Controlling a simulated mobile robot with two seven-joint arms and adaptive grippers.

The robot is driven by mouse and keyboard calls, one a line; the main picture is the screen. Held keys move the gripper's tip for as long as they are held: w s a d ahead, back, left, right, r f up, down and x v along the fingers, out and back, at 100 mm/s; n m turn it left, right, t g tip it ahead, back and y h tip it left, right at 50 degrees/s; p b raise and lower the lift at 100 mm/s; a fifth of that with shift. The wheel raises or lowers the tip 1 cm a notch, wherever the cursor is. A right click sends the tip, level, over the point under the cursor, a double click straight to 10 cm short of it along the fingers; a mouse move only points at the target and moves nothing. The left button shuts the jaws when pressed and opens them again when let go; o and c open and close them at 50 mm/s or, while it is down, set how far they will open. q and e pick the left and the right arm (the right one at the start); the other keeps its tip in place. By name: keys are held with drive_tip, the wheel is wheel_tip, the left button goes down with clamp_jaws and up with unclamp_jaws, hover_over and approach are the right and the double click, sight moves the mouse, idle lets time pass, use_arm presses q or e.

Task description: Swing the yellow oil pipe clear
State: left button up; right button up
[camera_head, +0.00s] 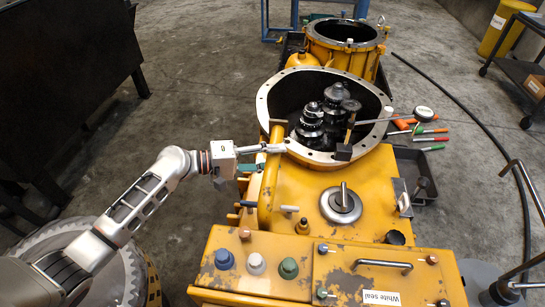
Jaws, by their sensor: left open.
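The yellow oil pipe (267,190) runs along the left side of the yellow transmission housing (305,185), up to the round flange. My left gripper (283,148) reaches in from the left at the pipe's upper part, by the flange's lower left edge. Its fingers point right and lie across the pipe in the picture. It is open, and I cannot tell whether it touches the pipe. The fingers hide a small part of the pipe. My right gripper is not in view.
Hand tools (425,130) lie to the right. A second yellow housing (345,50) stands behind. A dark cabinet (65,75) is at left. Open floor lies between.

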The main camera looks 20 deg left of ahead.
use_arm(q)
clamp_jaws()
drive_tip(key=shift+a, duration=0.1)
